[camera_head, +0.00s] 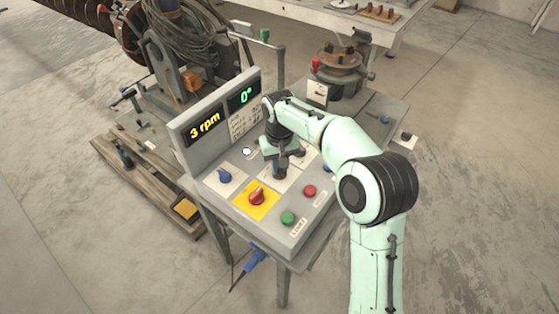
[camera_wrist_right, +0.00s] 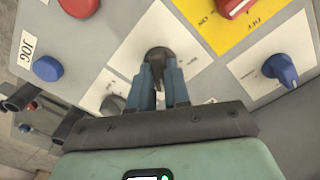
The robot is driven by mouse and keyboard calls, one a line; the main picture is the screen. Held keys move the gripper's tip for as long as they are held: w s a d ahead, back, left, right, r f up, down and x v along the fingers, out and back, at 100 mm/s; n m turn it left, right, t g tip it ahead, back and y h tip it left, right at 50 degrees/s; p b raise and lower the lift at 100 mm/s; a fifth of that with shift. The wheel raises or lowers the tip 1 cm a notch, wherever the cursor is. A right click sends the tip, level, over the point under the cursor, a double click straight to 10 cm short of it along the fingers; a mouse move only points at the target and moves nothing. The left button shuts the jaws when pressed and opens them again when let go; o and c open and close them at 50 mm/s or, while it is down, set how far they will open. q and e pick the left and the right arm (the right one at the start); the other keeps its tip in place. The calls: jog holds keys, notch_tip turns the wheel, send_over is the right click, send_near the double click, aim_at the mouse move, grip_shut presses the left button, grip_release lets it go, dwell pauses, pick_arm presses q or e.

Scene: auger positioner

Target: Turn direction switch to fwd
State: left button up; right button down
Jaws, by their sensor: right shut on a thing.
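The control panel (camera_head: 240,205) stands on a table in the head view. My right gripper (camera_head: 281,170) reaches down onto a white plate in the middle of its face. In the right wrist view, my right gripper's blue fingers (camera_wrist_right: 165,78) are shut on a dark knob (camera_wrist_right: 160,55) on that white plate (camera_wrist_right: 133,40). This looks like the direction switch, though its labels cannot be read and the fingers cover part of it. Which way it points cannot be told. My left gripper is not in view.
A red switch (camera_head: 257,196) on a yellow plate, a blue knob (camera_head: 225,177), a red button (camera_head: 310,191) and a green button (camera_head: 288,218) are close by. A blue JOG button (camera_wrist_right: 47,68) lies left in the wrist view. Displays read 3 rpm (camera_head: 204,129) and 0° (camera_head: 245,97).

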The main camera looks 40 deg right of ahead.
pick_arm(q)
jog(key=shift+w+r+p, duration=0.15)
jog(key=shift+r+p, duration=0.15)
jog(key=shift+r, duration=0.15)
pick_arm(e)
jog(key=shift+r+m, duration=0.1)
jog(key=shift+m, duration=0.7)
jog(key=c, duration=1.1)
grip_release()
pick_arm(q)
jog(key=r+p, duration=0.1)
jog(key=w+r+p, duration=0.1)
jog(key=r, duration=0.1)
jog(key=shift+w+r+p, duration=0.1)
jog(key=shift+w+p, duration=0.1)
jog(key=shift+p, duration=0.2)
pick_arm(e)
notch_tip(320, 180, up, 13)
jog(key=shift+r, duration=0.15)
